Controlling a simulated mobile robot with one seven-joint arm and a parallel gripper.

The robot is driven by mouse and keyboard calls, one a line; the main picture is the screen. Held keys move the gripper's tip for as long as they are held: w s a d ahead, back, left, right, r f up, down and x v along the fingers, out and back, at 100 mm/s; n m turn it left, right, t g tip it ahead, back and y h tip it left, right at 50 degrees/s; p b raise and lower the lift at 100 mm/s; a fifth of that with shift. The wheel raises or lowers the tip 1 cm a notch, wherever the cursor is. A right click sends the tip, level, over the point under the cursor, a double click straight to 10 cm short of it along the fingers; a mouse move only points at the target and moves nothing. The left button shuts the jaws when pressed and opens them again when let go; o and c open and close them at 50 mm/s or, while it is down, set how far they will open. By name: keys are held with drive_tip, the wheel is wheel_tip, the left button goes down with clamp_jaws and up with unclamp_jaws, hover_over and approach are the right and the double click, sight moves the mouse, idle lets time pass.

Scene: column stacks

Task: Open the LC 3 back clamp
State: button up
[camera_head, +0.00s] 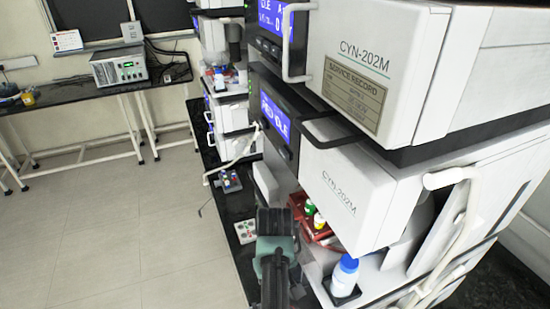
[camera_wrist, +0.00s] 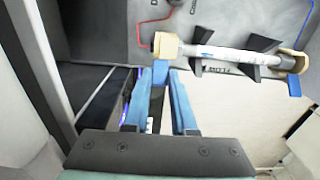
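In the wrist view a white column (camera_wrist: 228,53) with beige end fittings lies across a grey panel, held by black clamps. One dark clamp (camera_wrist: 262,44) shows near its right end and another dark piece (camera_wrist: 197,66) near its left end. I cannot tell which is the back clamp. My gripper (camera_wrist: 167,72) has two blue fingers with a narrow gap between them; nothing shows held. Its tips appear just below the left end fitting; contact is unclear. In the head view my green and dark wrist shows at the bottom centre, and the fingertips are hidden.
Stacked white instruments (camera_head: 342,190) stand at the right, with a blue-capped bottle (camera_head: 346,277) and a red tray (camera_head: 312,222) beside them. A red tube (camera_wrist: 140,28) and a blue tube (camera_wrist: 294,86) run near the column. Open floor (camera_head: 110,230) lies at the left.

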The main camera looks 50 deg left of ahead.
clamp_jaws()
